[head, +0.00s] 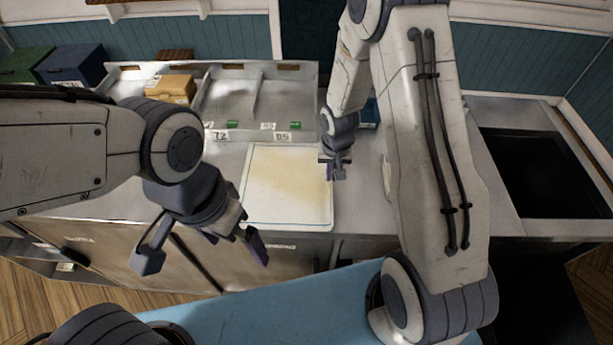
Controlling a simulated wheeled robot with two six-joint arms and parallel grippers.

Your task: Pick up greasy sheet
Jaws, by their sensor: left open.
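The greasy sheet (287,182) is a pale, yellow-stained rectangle lying flat on the metal counter, with its near edge by the counter's front. My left gripper (208,258) is open and empty, in front of and left of the sheet, with its fingers apart. My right gripper (334,172) is at the sheet's right edge, pointing down. Its fingers are small and partly hidden, so I cannot tell whether they touch the sheet or are open.
A divided metal tray (225,100) with numbered sections stands behind the sheet, holding a yellow box (171,88). A blue box (76,64) and a green box (24,65) stand at the back left. A dark recessed basin (545,172) is at the right.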

